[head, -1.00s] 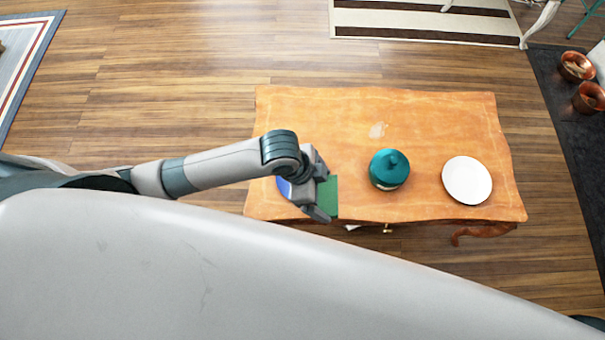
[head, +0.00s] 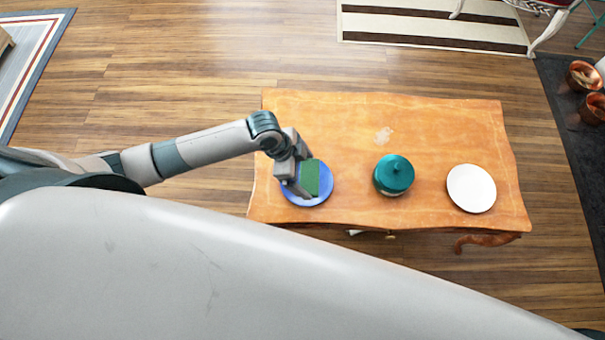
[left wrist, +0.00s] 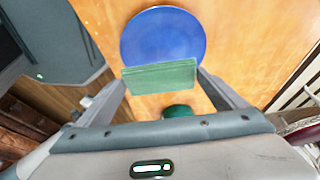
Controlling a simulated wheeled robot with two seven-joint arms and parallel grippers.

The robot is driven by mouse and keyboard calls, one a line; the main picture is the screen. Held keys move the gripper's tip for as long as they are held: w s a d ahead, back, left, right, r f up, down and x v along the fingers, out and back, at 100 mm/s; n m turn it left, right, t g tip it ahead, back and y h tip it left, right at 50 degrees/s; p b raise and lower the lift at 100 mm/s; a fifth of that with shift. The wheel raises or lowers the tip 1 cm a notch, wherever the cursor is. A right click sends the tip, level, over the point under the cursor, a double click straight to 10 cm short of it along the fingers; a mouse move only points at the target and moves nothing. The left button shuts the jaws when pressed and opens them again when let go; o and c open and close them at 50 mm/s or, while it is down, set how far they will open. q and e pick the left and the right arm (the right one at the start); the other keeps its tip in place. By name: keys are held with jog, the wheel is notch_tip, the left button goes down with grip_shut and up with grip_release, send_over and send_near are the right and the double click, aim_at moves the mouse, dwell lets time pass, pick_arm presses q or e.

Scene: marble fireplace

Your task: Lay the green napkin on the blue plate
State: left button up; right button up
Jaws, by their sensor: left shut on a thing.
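The green napkin (head: 310,178) is a small flat folded square. My left gripper (head: 304,180) is shut on it and holds it over the blue plate. The blue plate (head: 322,194) lies on the left part of the wooden table, partly hidden by the gripper and napkin. In the left wrist view the napkin (left wrist: 160,77) spans between the two fingers (left wrist: 162,84), and it overlaps the near rim of the blue plate (left wrist: 163,35). I cannot tell how high the napkin is above the plate. My right gripper is in neither view.
On the wooden table (head: 350,120), a teal lidded pot (head: 394,174) stands right of the blue plate. A white plate (head: 471,188) lies farther right. The back of the table is mostly clear, with a pale mark on it.

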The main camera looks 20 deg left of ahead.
aim_at(302, 177)
pick_arm(q)
jog(key=shift+w+a+f, duration=0.45)
jog(key=shift+w+a, duration=0.05)
jog(key=shift+a, duration=0.05)
jog(key=shift+f, duration=2)
jog(key=shift+f, duration=0.25)
jog(key=o, duration=0.8)
jog(key=shift+s, duration=0.1)
jog(key=shift+c, duration=0.2)
jog(key=v, duration=1.2)
jog(key=shift+r, duration=0.3)
